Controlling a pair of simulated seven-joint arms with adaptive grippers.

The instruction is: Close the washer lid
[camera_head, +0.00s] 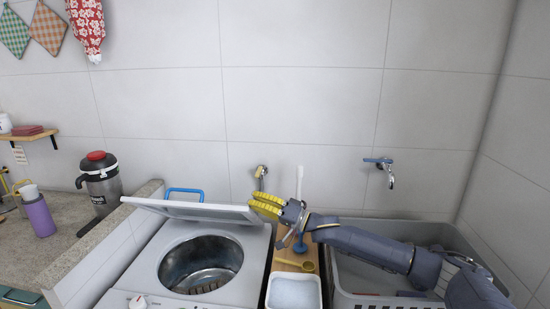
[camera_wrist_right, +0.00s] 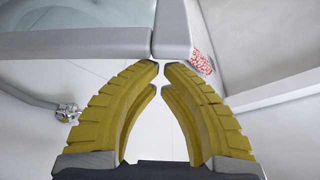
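The washer (camera_head: 235,285) is a grey-white top-loader with its round metal drum (camera_head: 200,265) exposed. Its lid (camera_head: 190,209) stands raised above the back of the opening, seen nearly edge-on. My right gripper (camera_head: 265,204), with yellow fingers, is at the lid's right end. In the right wrist view, the fingertips (camera_wrist_right: 160,66) almost meet, with only a thin gap and nothing seen held between them. Grey edges lie just beyond the tips; I cannot tell whether the tips touch the lid. My left gripper is not in view.
A grey basin (camera_head: 365,300) lies right of the washer, under my right arm. A white tub (camera_head: 294,292) stands between them. A blue-handled tap (camera_head: 380,162) is on the wall. A flask (camera_head: 103,188) and a purple bottle (camera_head: 38,215) stand on the left counter (camera_head: 75,235).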

